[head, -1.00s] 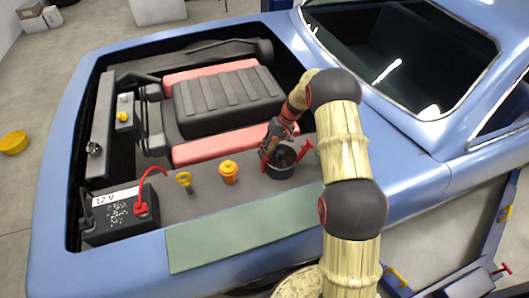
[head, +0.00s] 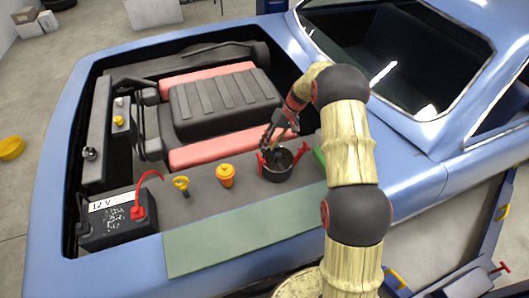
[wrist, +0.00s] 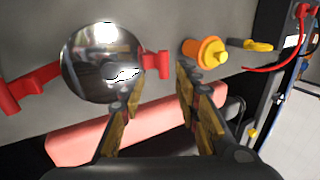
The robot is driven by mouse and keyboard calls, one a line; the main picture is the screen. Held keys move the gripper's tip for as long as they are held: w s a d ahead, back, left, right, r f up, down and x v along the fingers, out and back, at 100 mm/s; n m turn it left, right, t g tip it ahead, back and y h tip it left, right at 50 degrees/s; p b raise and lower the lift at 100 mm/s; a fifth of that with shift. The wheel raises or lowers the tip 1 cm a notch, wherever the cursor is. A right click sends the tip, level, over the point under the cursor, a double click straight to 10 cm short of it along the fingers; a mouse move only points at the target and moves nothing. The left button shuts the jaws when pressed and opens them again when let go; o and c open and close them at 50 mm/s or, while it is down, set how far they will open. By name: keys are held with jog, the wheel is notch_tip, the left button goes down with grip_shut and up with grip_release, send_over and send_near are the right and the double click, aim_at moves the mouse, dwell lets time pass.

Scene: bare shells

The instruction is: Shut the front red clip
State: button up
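A round dark housing (head: 277,172) with an open-looking top stands on the grey engine-bay shelf. Its front red clip (head: 262,163), on the orange-cap side, stands against the rim; whether it is latched I cannot tell. The other red clip (head: 302,153) leans outward on the opposite side. In the wrist view the housing shows as a shiny round surface (wrist: 98,65), with the front clip (wrist: 155,65) at its right and the other clip (wrist: 28,88) at its left. My gripper (head: 272,138) is open and empty, above and behind the housing; in the wrist view its fingertips (wrist: 158,80) are apart near the front clip.
An orange cap (head: 226,176) and a yellow dipstick ring (head: 181,184) stand left of the housing. The black battery (head: 118,225) with its red lead is farther left. The ribbed engine cover (head: 225,103) and pink-red covers (head: 205,153) lie behind. A green mat (head: 235,240) covers the near fender.

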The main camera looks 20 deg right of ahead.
jog(key=v, duration=0.6)
jog(key=shift+d, duration=0.15)
dwell(0.3)
jog(key=s+f+m+g+h, duration=0.1)
jog(key=s+m, duration=0.2)
jog(key=s, duration=0.5)
jog(key=s+a+r+n+t+h+b, duration=0.1)
jog(key=s+a+r, duration=0.3)
jog(key=s, duration=0.6)
jog(key=s+a+r+n+t+h+b, duration=0.1)
jog(key=s+a+r+t+h+b, duration=0.1)
jog(key=s+r, duration=0.6)
jog(key=s+a+r+n+t+h+b, duration=0.1)
jog(key=s+a+r+t+b, duration=0.2)
jog(key=s, duration=0.9)
jog(key=shift+s+a+r+t+b, duration=0.2)
jog(key=shift+a+r+t+b, duration=0.1)
jog(key=shift+a+r+b, duration=1.1)
